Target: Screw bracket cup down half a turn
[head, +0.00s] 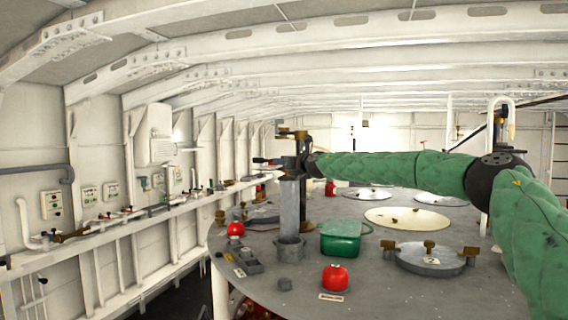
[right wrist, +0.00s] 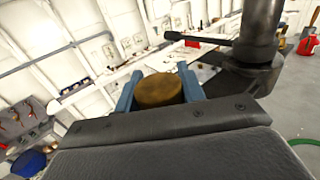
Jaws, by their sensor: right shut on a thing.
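My right gripper (head: 265,161) reaches in from the right at the upright stand. In the right wrist view its two blue fingers (right wrist: 160,91) are shut on a round, brown-brass piece, which I take to be the bracket cup (right wrist: 158,92). The cup's flat end shows; its far side is hidden. In the head view I cannot make the cup out clearly behind the gripper and stand. A dark post with a clamp (right wrist: 252,78) and dark lever stands close to the right of the fingers. My left gripper is not in view.
A grey round table (head: 300,262) holds a grey cylinder (head: 290,205), a green box (head: 340,238), a red round object (head: 335,277) and a lidded hatch with brass knobs (head: 430,262). A wall shelf (head: 130,218) with small parts runs along the left.

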